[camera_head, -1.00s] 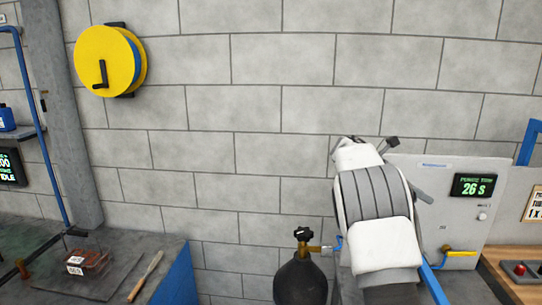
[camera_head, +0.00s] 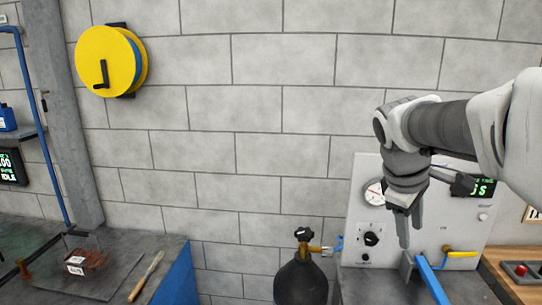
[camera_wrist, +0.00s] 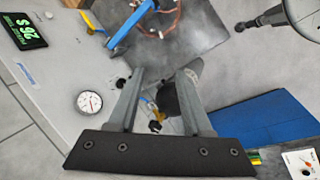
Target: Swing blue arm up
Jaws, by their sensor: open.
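The blue arm (camera_head: 432,281) is a straight bar at the lower right of the head view, in front of the grey panel. It lies low and runs off the bottom edge. In the wrist view the blue arm (camera_wrist: 128,27) is at the top, beside a copper tube (camera_wrist: 168,22) on a dark plate. My gripper (camera_head: 411,232) points down in front of the panel, just above the blue arm's upper end in the picture. In the wrist view its fingers (camera_wrist: 163,76) are apart with nothing held, and the blue arm is outside them.
The grey panel (camera_head: 361,192) carries a gauge (camera_head: 374,192), a black knob (camera_head: 371,239), a yellow-handled valve (camera_head: 460,254) and a partly hidden timer display. A dark gas cylinder (camera_head: 301,283) with a brass valve stands left of it. A bench (camera_head: 150,257) is at lower left.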

